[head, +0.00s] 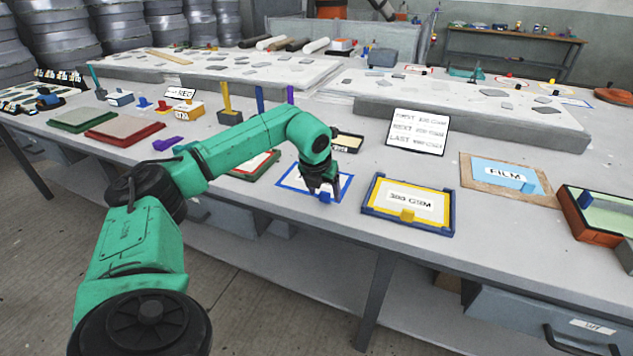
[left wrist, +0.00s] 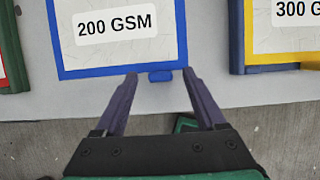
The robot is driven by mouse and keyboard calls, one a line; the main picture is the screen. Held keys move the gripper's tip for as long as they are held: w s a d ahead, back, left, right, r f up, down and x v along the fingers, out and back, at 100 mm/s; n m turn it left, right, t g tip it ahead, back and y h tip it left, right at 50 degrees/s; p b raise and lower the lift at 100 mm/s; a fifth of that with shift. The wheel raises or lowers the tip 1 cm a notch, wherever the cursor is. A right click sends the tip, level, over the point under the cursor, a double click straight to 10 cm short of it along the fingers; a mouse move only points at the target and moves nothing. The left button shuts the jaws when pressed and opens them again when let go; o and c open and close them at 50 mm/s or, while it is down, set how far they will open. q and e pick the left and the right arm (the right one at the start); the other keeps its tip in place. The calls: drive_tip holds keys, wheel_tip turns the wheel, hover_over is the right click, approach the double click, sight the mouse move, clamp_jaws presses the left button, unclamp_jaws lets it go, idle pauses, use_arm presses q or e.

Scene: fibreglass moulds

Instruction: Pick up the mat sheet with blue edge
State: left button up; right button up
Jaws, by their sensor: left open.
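The mat sheet with blue edge (head: 297,179) lies flat on the grey table, partly covered by my left gripper in the head view. In the left wrist view the sheet (left wrist: 88,50) is white with a blue border and a "200 GSM" label. A small blue tab (left wrist: 160,76) sticks out from its near edge. My left gripper (head: 322,193) is open over that edge. In the left wrist view its two fingers (left wrist: 160,85) stand on either side of the tab, with nothing visibly held. My right gripper is not in view.
A blue tray with a yellow-edged "300 GSM" sheet (head: 372,215) sits close on the right. A green-edged tray with a red-edged sheet (head: 236,174) is on the left. Further right lie a "FILM" board (head: 468,182) and a brown box (head: 570,222). A text sign (head: 418,131) stands behind.

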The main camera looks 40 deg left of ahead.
use_arm(q)
drive_tip(key=shift+r, duration=0.1)
clamp_jaws()
wheel_tip(320, 180, up, 20)
drive_tip(key=p, duration=0.2)
